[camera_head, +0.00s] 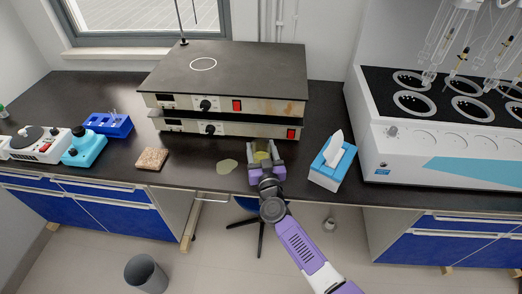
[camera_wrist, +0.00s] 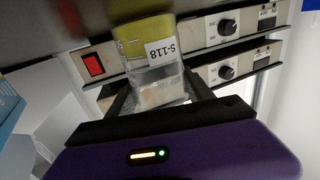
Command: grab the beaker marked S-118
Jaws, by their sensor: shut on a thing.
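The beaker (camera_wrist: 152,66) is clear glass with yellow-green contents and a white label reading S-118. In the wrist view it stands between the two fingers of my gripper (camera_wrist: 160,98), which are shut on its sides. In the head view my gripper (camera_head: 265,165) is at the bench's front edge, before the stacked hotplates. There the beaker (camera_head: 262,157) shows only as a small yellowish patch between the fingers. I cannot tell whether its base touches the bench.
Two stacked hotplates (camera_head: 225,82) stand right behind the beaker. A blue tissue box (camera_head: 332,165) is close on the right, and a multi-place distiller (camera_head: 440,135) beyond it. A yellowish puddle-like patch (camera_head: 227,166) and a cork-like block (camera_head: 152,159) lie to the left.

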